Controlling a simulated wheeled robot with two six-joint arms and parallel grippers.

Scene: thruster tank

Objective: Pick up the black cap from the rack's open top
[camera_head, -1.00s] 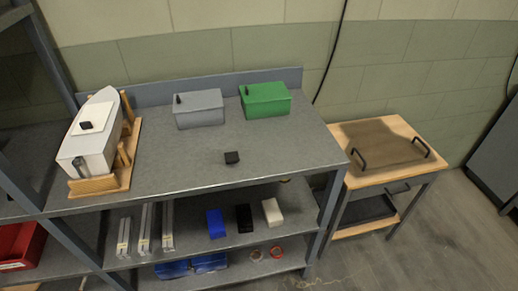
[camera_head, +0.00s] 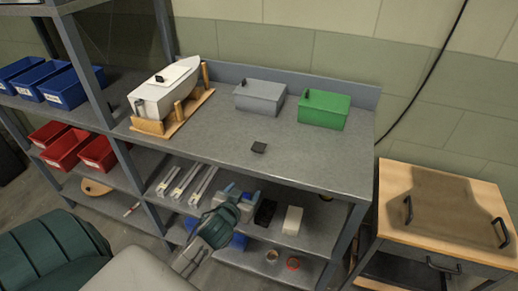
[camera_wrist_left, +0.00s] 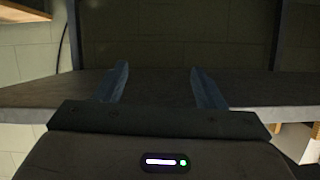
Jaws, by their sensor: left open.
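The black cap (camera_head: 259,147) is a small, flat dark block lying alone on the grey open top of the rack (camera_head: 215,146), near its front edge. My left gripper (camera_head: 242,190) is in front of the rack, beside the shelf below the top and lower in the picture than the cap, clear of it. In the left wrist view the gripper (camera_wrist_left: 158,70) is open, with nothing between its two fingers and a grey shelf edge beyond them. The cap is not seen in that view. My right gripper is not in view.
A white boat model (camera_head: 165,92) on a wooden stand is left on the top. A grey box (camera_head: 260,98) and a green box (camera_head: 323,112) stand at the back. The top around the cap is clear. A wooden table (camera_head: 450,175) is at the right.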

